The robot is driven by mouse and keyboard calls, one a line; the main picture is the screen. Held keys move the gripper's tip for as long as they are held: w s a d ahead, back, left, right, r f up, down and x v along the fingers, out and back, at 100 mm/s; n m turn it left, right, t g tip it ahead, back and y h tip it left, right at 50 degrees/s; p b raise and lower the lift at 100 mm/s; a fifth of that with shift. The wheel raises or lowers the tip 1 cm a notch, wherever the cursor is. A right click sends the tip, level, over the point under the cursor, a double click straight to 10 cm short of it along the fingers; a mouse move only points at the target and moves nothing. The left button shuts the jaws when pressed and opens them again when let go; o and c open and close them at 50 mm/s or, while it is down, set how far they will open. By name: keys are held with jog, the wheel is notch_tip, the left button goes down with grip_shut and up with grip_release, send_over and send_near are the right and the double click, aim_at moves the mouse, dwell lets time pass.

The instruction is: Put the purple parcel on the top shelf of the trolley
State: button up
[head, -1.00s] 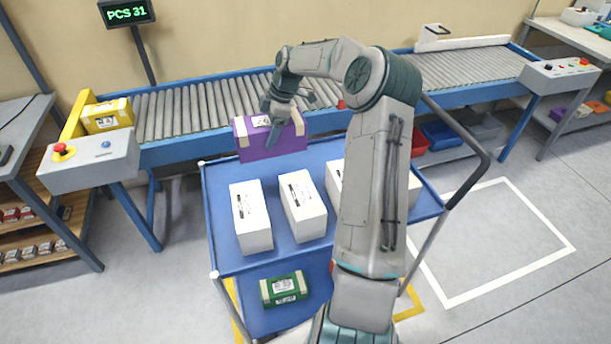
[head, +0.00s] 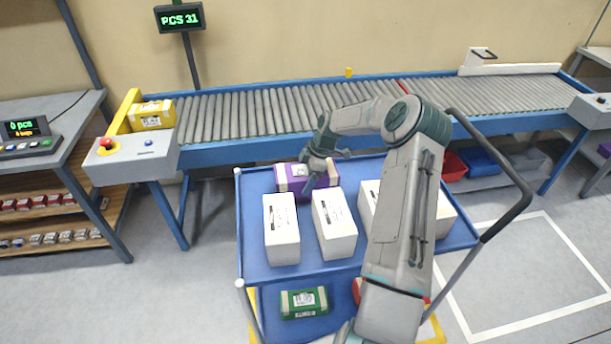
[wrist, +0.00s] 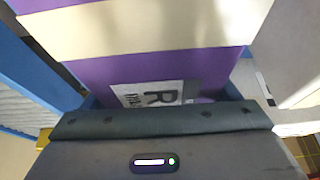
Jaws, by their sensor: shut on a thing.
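The purple parcel (head: 291,178), with cream bands and a white label, is at the back left of the trolley's blue top shelf (head: 262,259), behind the white boxes. My gripper (head: 318,178) is shut on the parcel from above. In the wrist view the parcel (wrist: 215,65) fills the upper part, close against my gripper's dark finger (wrist: 160,120). Whether the parcel's underside touches the shelf I cannot tell.
Several white boxes (head: 282,236) stand in a row on the top shelf, close in front of the parcel. A green parcel (head: 304,302) lies on the lower shelf. The roller conveyor (head: 250,108) runs behind, with a yellow parcel (head: 152,115) at its left end.

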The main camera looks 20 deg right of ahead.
jog(key=o, duration=0.9)
jog(key=shift+f, duration=0.15)
jog(key=o, duration=0.4)
jog(key=shift+r, duration=0.2)
